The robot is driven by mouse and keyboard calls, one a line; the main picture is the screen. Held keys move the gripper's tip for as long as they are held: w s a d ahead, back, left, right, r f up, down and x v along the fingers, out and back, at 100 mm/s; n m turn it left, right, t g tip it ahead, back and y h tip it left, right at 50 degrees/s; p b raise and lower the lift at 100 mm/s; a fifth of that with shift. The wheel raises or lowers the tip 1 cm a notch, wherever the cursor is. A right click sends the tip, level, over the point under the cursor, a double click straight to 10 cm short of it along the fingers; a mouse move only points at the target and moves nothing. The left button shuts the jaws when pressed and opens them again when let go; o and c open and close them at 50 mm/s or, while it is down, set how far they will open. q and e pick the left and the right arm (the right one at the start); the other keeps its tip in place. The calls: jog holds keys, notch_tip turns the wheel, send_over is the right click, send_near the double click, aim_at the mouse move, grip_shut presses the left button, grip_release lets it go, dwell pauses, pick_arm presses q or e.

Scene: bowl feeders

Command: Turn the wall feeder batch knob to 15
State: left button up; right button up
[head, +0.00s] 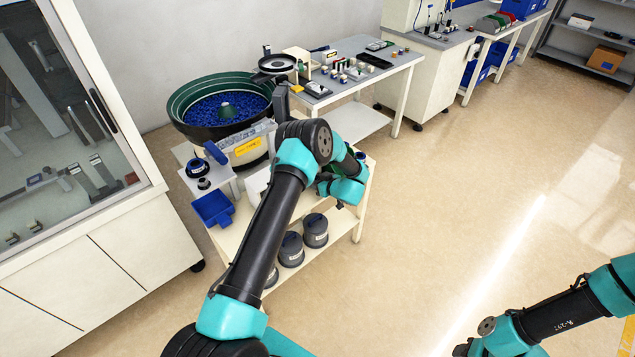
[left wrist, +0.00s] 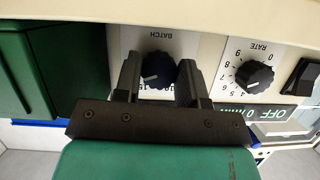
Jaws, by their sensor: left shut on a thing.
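The batch knob (left wrist: 157,68) is a dark round knob on a white plate marked BATCH, upside down in the left wrist view. My left gripper (left wrist: 158,77) has a finger on each side of it and is shut on it. A short white pointer line on the knob slants toward the lower left of the picture. Numbers below the knob, seemingly 10 and 15, are partly covered, so the exact setting is unclear. In the head view my left arm hides the knob and the fingertips. My right gripper is out of view; only part of its arm shows at lower right.
A green box (left wrist: 60,68) is close on the left. A bowl feeder (head: 180,103) with blue parts stands behind my left arm.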

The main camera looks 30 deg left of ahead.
pick_arm(q)
jog(key=n+t, duration=0.1)
jog(key=n, duration=0.1)
jog(key=shift+n+t+h, duration=0.3)
jog(key=shift+t, duration=0.1)
jog(key=shift+n+t, duration=0.9)
jog(key=shift+n, duration=0.4)
jog(key=o, duration=0.9)
jog(key=shift+s, duration=0.1)
jog(key=v, duration=1.7)
jog(key=shift+s+d+r, duration=0.1)
jog(key=shift+r, duration=0.05)
